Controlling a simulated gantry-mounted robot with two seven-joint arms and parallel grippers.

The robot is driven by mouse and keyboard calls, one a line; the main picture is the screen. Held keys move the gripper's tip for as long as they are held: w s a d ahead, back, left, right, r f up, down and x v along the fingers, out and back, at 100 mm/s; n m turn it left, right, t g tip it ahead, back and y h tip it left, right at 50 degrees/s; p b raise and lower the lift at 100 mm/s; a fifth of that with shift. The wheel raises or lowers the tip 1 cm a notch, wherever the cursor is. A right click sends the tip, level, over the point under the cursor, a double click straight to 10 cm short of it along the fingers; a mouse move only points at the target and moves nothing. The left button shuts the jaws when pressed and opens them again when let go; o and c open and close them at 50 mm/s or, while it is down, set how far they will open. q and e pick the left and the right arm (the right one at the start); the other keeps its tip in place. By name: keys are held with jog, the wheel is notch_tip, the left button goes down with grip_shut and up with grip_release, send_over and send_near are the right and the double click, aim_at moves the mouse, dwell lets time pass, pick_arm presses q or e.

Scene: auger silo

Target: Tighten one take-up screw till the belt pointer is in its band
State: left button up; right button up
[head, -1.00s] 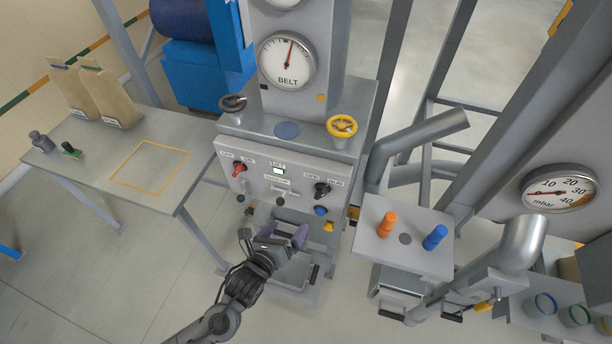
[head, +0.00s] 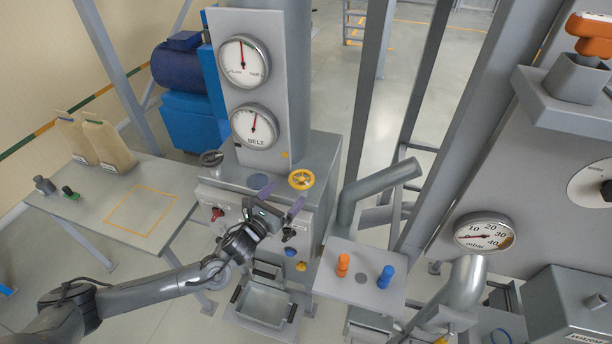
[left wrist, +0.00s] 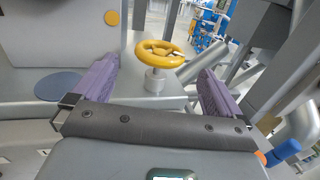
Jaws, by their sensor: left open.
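My left gripper (head: 281,199) is open and empty, in front of the upper control panel. The yellow handwheel (head: 301,179) stands on the right of the machine's top ledge, just beyond the gripper. In the left wrist view the yellow handwheel (left wrist: 157,53) appears ahead between the two purple fingers (left wrist: 158,88), apart from both. A dark handwheel (head: 211,158) stands at the ledge's left end. The BELT gauge (head: 254,127) on the column has a red pointer near upright, leaning slightly right; its band is too small to read. My right gripper is not in view.
A second dial (head: 243,62) sits above the BELT gauge. The red switch (head: 217,213) is left of my gripper. A side shelf (head: 358,292) holds orange and blue pegs. A table (head: 99,211) with paper bags stands left. A large pipe (head: 376,188) rises right of the handwheel.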

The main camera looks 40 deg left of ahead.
aim_at(300, 177)
pick_arm(q)
jog(key=w, duration=0.5)
jog(key=w+p, duration=0.1)
jog(key=w, duration=0.1)
jog(key=shift+w+a, duration=0.3)
jog(key=shift+w, duration=0.75)
jog(key=c, duration=0.7)
jog(key=shift+a, duration=0.1)
jog(key=shift+f+m+h+b, duration=0.15)
jog(key=shift+m+h+b, duration=0.7)
jog(key=shift+h, duration=0.25)
jog(key=m+g+h+b, duration=0.2)
jog(key=m+h+b, duration=0.1)
jog(key=b, duration=0.3)
jog(key=m+g+h+b, duration=0.2)
jog(key=m+h+b, duration=0.1)
jog(key=h+b, duration=0.2)
jog(key=m+g+h+b, duration=0.2)
jog(key=m+h+b, duration=0.1)
jog(key=h+b, duration=0.2)
jog(key=shift+w+a+b, duration=0.15)
jog(key=shift+a+b, duration=0.1)
jog(key=shift+b, duration=0.85)
jog(key=shift+r+m+g+h+b, duration=0.2)
jog(key=shift+m+g+h+b, duration=0.85)
jog(key=shift+m+g, duration=0.3)
